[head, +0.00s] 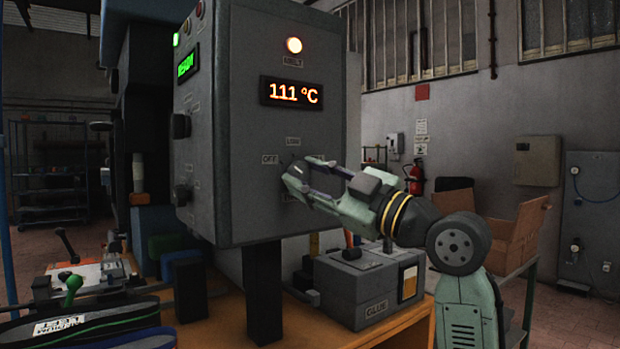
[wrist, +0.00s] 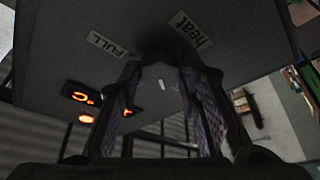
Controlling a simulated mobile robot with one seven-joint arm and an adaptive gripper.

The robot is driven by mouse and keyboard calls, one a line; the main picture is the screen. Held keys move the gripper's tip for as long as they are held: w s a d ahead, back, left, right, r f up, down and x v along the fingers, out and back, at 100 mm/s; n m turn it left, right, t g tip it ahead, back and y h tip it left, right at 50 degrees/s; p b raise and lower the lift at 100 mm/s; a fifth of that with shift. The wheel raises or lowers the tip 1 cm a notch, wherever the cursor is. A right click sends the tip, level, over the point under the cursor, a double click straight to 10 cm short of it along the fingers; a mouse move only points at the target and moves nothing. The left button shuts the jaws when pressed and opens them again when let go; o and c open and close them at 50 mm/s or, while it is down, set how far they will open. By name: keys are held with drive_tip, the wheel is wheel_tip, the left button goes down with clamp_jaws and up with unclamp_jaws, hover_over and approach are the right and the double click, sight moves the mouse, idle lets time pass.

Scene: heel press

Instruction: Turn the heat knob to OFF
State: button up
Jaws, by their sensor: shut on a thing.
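The grey control box (head: 225,100) carries the heat knob on its front face, between an OFF label (head: 270,159) at the left and a label above that seems to read LOW (head: 293,141). My gripper (head: 294,180) reaches in from the right and is shut on the knob, hiding most of it in the head view. In the wrist view the dark knob (wrist: 161,86) with a short white mark sits between my two fingers. The FULL label (wrist: 108,47) and heat label (wrist: 190,29) show beyond it. I cannot tell which setting the mark points to.
The display (head: 291,92) reads 111 °C and an orange lamp (head: 294,45) above it is lit. A small green display (head: 187,64) and two black side knobs are on the box's left face. A grey GLUE box (head: 365,285) stands below on the orange bench.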

idle(0.3)
drive_tip(key=o, duration=1.1)
drive_tip(key=shift+o, duration=0.2)
drive_tip(key=shift+d, duration=0.1)
drive_tip(key=v, duration=1.2)
